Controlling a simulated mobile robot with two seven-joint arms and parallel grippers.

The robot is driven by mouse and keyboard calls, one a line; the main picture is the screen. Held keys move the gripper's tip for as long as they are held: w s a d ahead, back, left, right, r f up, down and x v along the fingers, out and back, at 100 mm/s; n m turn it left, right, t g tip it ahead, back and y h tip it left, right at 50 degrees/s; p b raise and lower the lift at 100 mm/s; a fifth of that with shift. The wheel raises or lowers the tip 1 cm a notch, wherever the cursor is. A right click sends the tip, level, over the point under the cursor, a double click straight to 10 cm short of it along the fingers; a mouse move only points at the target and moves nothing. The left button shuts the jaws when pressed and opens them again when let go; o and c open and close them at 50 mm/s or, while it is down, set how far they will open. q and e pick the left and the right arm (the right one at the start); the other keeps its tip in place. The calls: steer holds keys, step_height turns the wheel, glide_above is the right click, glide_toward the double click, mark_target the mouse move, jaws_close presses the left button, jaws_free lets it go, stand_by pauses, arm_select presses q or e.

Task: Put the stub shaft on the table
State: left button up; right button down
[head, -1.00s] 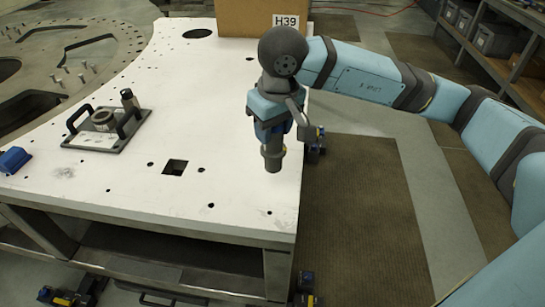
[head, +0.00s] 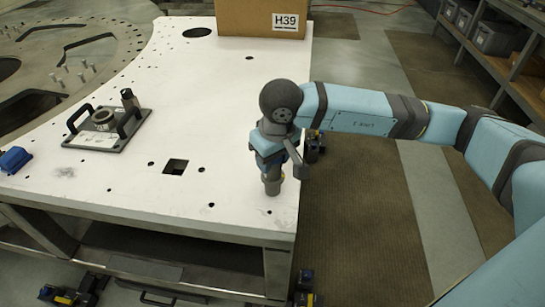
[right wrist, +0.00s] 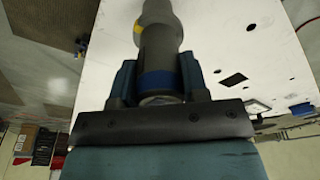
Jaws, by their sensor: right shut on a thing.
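The stub shaft (head: 272,186) is a dark grey cylinder held upright below my right gripper (head: 270,166), near the right edge of the white table (head: 225,130). In the right wrist view the shaft (right wrist: 158,48) shows grey with a blue band and a yellow mark, between the two jaws of the right gripper (right wrist: 158,80), which is shut on it. Its lower end is at or just above the table top; I cannot tell whether it touches. My left gripper is not in view.
A dark plate with two handles and a ring (head: 105,125) sits on the left of the table. A cardboard box marked H39 (head: 262,18) stands at the back. A square hole (head: 175,166) lies left of the shaft. A blue object (head: 14,159) is at the left edge.

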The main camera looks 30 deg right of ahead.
steer(key=c, duration=1.1)
jaws_free()
steer(key=shift+f, duration=0.2)
steer(key=o, duration=0.5)
steer(key=shift+r, duration=0.1)
steer(key=shift+c, duration=0.2)
steer(key=shift+r, duration=0.3)
steer(key=r, duration=0.3)
steer(key=s+r, duration=0.1)
steer(key=r, duration=0.3)
steer(key=r+b, duration=0.1)
steer(key=r, duration=0.2)
steer(key=shift+s+d+r, duration=0.1)
steer(key=shift+s+r, duration=0.15)
steer(key=shift+s, duration=0.05)
steer(key=shift+s+r, duration=0.1)
steer(key=shift+r, duration=0.45)
